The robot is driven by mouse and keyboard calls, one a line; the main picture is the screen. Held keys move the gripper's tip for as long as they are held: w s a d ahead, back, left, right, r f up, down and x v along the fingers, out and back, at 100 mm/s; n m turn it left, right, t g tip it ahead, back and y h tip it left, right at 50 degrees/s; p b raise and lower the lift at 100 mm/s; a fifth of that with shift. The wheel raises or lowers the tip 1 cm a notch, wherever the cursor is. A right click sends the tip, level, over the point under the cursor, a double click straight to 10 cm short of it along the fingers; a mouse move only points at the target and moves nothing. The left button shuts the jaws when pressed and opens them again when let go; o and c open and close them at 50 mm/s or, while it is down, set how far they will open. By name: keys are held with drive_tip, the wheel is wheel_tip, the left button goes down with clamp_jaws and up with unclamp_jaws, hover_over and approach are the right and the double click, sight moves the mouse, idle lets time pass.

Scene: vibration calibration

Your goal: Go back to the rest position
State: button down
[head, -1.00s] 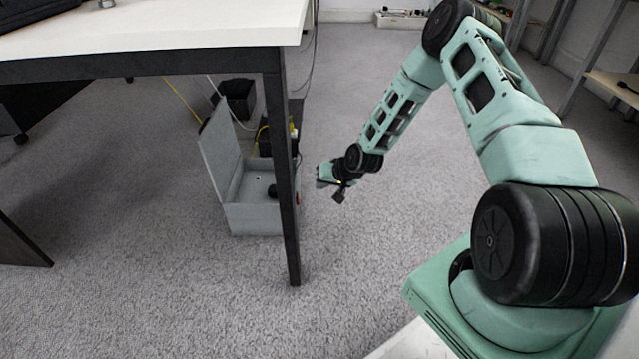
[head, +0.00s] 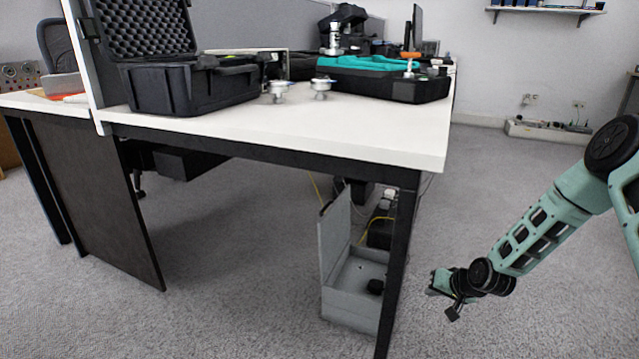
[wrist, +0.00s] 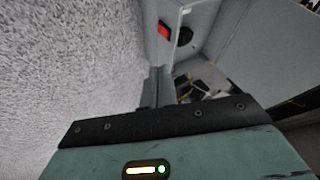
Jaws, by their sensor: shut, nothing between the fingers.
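My gripper (head: 437,284) is at the end of my green and black arm, low over the carpet at the right of the head view. It is shut and empty. I cannot tell how wide the gap between fingers and box is.
A white table (head: 300,125) with a black leg (head: 399,265) stands left of my arm. It bears an open black case (head: 190,90), a black and teal case (head: 385,78) and small metal parts. Cables and dark items lie behind the box. Carpet (head: 530,320) is clear at the right.

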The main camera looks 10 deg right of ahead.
drive_tip(key=s+a+r+n+g+h, duration=0.1)
drive_tip(key=s+a+r+n+g, duration=0.3)
drive_tip(key=s+r, duration=0.8)
drive_tip(key=s+a+r+n+g+h, duration=0.1)
drive_tip(key=s+a+r, duration=0.4)
drive_tip(key=s+r, duration=0.75)
drive_tip(key=s+a+r+n+g+p, duration=0.1)
drive_tip(key=s+a+r+n+p, duration=0.35)
drive_tip(key=a+r, duration=0.4)
drive_tip(key=s+a+r+n+g+p, duration=0.1)
drive_tip(key=s+a+r+n+p, duration=0.45)
drive_tip(key=a, duration=0.45)
wheel_tip(320, 180, up, 38)
drive_tip(key=m+p, duration=0.2)
drive_tip(key=p, duration=3.4)
drive_tip(key=shift+f, duration=0.2)
